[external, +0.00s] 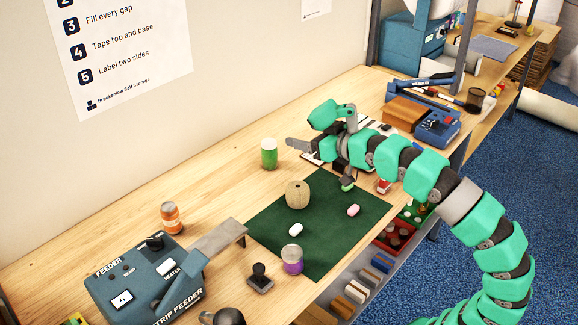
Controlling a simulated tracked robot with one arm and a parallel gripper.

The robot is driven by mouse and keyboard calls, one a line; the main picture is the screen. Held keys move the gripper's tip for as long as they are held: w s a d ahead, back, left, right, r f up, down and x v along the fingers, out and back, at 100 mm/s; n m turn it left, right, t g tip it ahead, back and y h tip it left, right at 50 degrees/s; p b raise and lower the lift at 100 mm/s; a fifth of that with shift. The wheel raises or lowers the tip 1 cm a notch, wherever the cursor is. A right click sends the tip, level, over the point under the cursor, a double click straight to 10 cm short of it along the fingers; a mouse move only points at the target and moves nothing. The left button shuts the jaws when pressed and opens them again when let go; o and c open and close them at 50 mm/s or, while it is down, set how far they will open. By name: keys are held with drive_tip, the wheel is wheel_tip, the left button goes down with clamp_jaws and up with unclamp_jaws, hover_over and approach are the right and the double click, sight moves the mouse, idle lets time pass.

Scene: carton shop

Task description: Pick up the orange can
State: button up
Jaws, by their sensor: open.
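The orange can (172,218) stands upright on the wooden bench at the left, just behind the blue strip feeder. It has a pale band and a light top. My gripper (318,164) is open, with its jaws spread over the bench right of the green can. It is well to the right of the orange can and apart from it. No can shows between the jaws.
The strip feeder (135,285) is close in front of the orange can. A dark green mat (335,220) holds small items. Bare wood lies behind.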

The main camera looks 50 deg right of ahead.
drive_tip(key=n+g+y+p, duration=0.8)
drive_tip(key=n+y+p, duration=0.2)
drive_tip(key=n+y, duration=0.1)
approach(165, 215)
drive_tip(key=d+f, duration=0.2)
drive_tip(key=d, duration=0.1)
drive_tip(key=x, duration=0.6)
drive_tip(key=shift+w, duration=0.25)
drive_tip(key=shift+t, duration=0.3)
drive_tip(key=shift+r+b+x, duration=0.15)
drive_tip(key=shift+b+x, duration=0.1)
drive_tip(key=shift+x, duration=1.45)
drive_tip(key=shift+r+b+x, duration=0.15)
drive_tip(key=shift+b+x, duration=0.05)
drive_tip(key=shift+x, duration=1.45)
drive_tip(key=shift+w, duration=0.15)
drive_tip(key=c, duration=1)
